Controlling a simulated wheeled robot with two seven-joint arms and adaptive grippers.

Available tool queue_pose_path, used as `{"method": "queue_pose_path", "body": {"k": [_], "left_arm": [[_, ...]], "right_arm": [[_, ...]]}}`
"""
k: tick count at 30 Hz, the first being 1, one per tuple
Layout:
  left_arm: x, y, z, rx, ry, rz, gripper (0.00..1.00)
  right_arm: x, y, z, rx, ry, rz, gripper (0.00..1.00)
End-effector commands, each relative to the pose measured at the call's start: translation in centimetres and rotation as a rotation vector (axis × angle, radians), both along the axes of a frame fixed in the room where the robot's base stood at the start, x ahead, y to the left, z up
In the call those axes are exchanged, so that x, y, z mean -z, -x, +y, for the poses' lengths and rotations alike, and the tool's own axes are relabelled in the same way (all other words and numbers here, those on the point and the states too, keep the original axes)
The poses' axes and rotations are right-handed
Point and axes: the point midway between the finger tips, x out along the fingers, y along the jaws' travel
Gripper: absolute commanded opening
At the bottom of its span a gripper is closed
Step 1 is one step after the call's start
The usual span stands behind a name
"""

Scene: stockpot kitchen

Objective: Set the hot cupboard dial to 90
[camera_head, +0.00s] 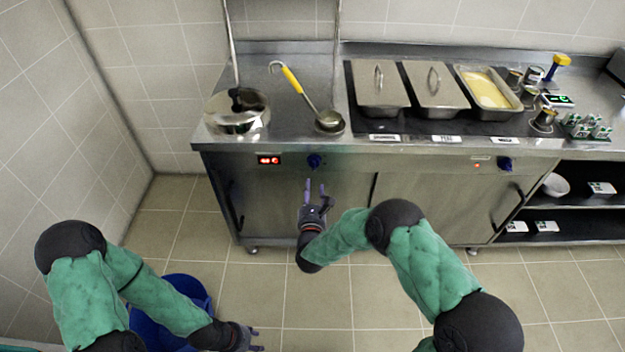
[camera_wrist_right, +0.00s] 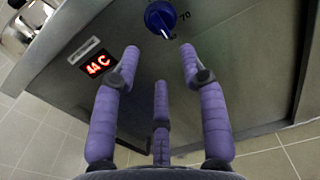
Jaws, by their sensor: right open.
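The hot cupboard (camera_head: 290,195) is a steel unit with a red lit display (camera_head: 268,160) and a blue dial (camera_head: 314,161) on its front panel. In the right wrist view the dial (camera_wrist_right: 161,17) is at the top, with a printed "70" to its right, and the display (camera_wrist_right: 97,64) appears to read "44C". My right gripper (camera_head: 316,186) is open and empty, just below and in front of the dial, its fingers pointing at the panel and apart from the dial. My left gripper (camera_head: 252,337) is low at the bottom left; its finger state is unclear.
A lidded pot (camera_head: 237,113) and a yellow-handled ladle (camera_head: 300,90) are on the counter above. A second blue dial (camera_head: 505,163) is on the right part of the front. A cupboard handle (camera_head: 235,205) projects at the left. A blue bucket (camera_head: 185,300) stands on the floor by my left arm.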

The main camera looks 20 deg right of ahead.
Motion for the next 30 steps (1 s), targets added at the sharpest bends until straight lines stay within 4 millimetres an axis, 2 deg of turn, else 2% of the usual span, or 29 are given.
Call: {"method": "queue_pose_path", "body": {"k": [3, 9, 26, 30], "left_arm": [[0.0, 0.0, 0.0, 0.000, 0.000, 0.000, 0.40], [0.0, 0.0, 0.0, 0.000, 0.000, 0.000, 0.40], [0.0, 0.0, 0.0, 0.000, 0.000, 0.000, 0.40], [-0.3, 0.0, 0.0, 0.000, 0.000, 0.000, 0.40]], "right_arm": [[0.0, 1.7, 0.6, -0.003, 0.000, 0.000, 0.43], [0.0, 3.1, 0.9, 0.000, 0.000, 0.000, 0.43], [0.0, 3.3, 1.0, -0.001, 0.002, 0.001, 0.43], [0.6, 3.2, 1.1, -0.019, 0.061, 0.057, 0.43]]}}
